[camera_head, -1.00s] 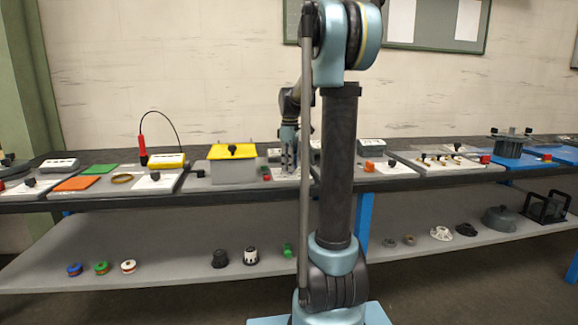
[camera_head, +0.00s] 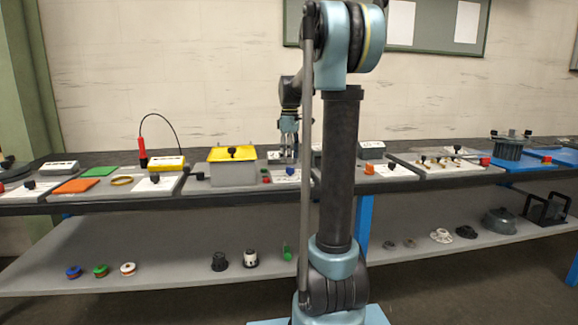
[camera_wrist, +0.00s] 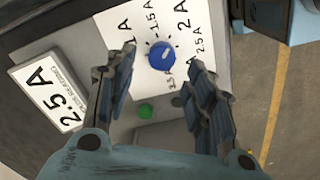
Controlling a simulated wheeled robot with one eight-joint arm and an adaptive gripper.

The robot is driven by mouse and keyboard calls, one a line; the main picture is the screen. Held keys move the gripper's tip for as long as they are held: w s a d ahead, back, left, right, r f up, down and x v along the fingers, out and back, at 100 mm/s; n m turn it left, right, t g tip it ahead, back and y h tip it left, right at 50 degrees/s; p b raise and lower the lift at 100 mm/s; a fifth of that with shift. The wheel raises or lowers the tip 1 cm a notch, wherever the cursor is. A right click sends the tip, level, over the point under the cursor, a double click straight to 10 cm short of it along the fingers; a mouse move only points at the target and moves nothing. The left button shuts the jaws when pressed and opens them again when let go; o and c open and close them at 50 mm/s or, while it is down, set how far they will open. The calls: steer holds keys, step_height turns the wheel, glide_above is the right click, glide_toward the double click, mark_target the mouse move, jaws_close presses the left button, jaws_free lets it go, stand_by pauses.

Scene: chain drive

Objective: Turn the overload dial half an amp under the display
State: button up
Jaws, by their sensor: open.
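The blue overload dial (camera_wrist: 162,56) sits on a white scale plate (camera_wrist: 185,18) marked 1A, 1.5A, 2A, 2.5A and 3.5A or similar; the last label is partly unclear. A light pointer mark on the dial points toward the upper right in the wrist view, roughly to the 2A side. The display (camera_wrist: 48,92) at left reads 2.5 A. My gripper (camera_wrist: 165,72) is open, its fingers apart on either side of the dial's near side, not visibly touching it. In the head view my gripper (camera_head: 288,150) is above the dial (camera_head: 290,171).
A green button (camera_wrist: 145,111) lies below the dial in the wrist view, between my fingers. A grey box with a yellow lid (camera_head: 232,153) stands left of my gripper on the bench. Red and green buttons (camera_head: 266,176) are close by.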

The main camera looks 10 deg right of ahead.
mark_target(290, 167)
step_height(290, 167, up, 7)
steer(key=shift+r, duration=0.15)
stand_by(0.4)
steer(key=s+f+m+t, duration=0.1)
steer(key=s+f+m, duration=0.3)
steer(key=s, duration=0.6)
steer(key=s+f+m, duration=0.2)
steer(key=s+f, duration=0.5)
steer(key=s, duration=0.4)
steer(key=s+f+m+t, duration=0.1)
steer(key=s+f+m, duration=0.4)
steer(key=s+f, duration=0.9)
step_height(290, 167, down, 3)
steer(key=shift+s+f+m, duration=0.1)
steer(key=shift+s+m, duration=0.2)
steer(key=shift+m, duration=0.1)
steer(key=shift+d, duration=0.1)
steer(key=shift+w+f, duration=0.15)
steer(key=shift+w, duration=0.3)
